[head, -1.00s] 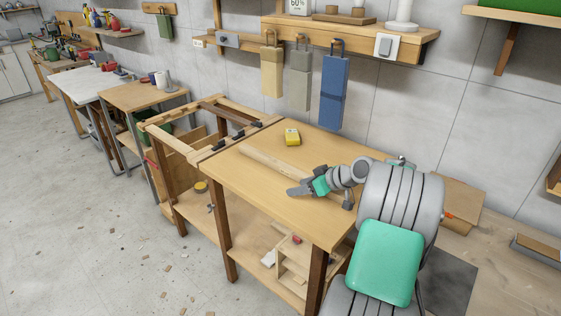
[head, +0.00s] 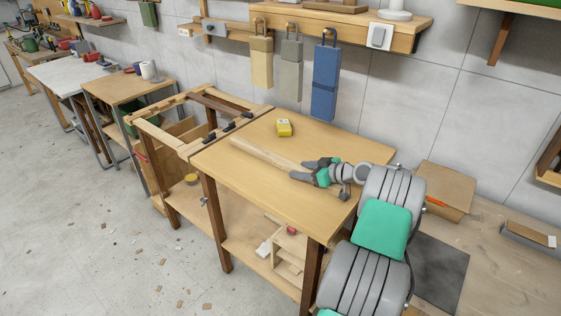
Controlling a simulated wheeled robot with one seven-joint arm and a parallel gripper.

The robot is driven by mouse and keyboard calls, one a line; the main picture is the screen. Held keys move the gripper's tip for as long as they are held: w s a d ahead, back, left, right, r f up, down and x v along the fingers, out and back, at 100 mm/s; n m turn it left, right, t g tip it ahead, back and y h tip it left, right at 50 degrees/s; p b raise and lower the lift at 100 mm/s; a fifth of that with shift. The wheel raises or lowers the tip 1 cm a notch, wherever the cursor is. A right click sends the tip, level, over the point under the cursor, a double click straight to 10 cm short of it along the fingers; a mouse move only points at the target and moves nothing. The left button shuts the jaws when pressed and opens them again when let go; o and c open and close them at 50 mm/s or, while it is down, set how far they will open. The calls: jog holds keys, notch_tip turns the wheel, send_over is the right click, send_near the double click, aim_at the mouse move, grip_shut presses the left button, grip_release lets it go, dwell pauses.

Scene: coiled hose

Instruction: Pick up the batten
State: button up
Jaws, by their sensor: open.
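The batten (head: 262,152) is a long, pale wooden strip lying flat on the workbench top (head: 240,179). It runs from near the black clamps at the left toward my gripper. My gripper (head: 301,168) is over the right part of the bench, its two grey fingers spread apart and pointing left. The batten's right end reaches the space between the fingers in this view. I cannot tell how high the fingers are above the bench or whether they touch the batten. The batten's very end is partly hidden by the gripper.
Black clamps (head: 229,127) line the bench's left side. Blue, grey and tan pouches hang on the wall behind. A cardboard box (head: 444,190) stands to the right. The front of the bench top is clear.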

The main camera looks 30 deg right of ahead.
grip_shut()
dwell(0.6)
dwell(0.8)
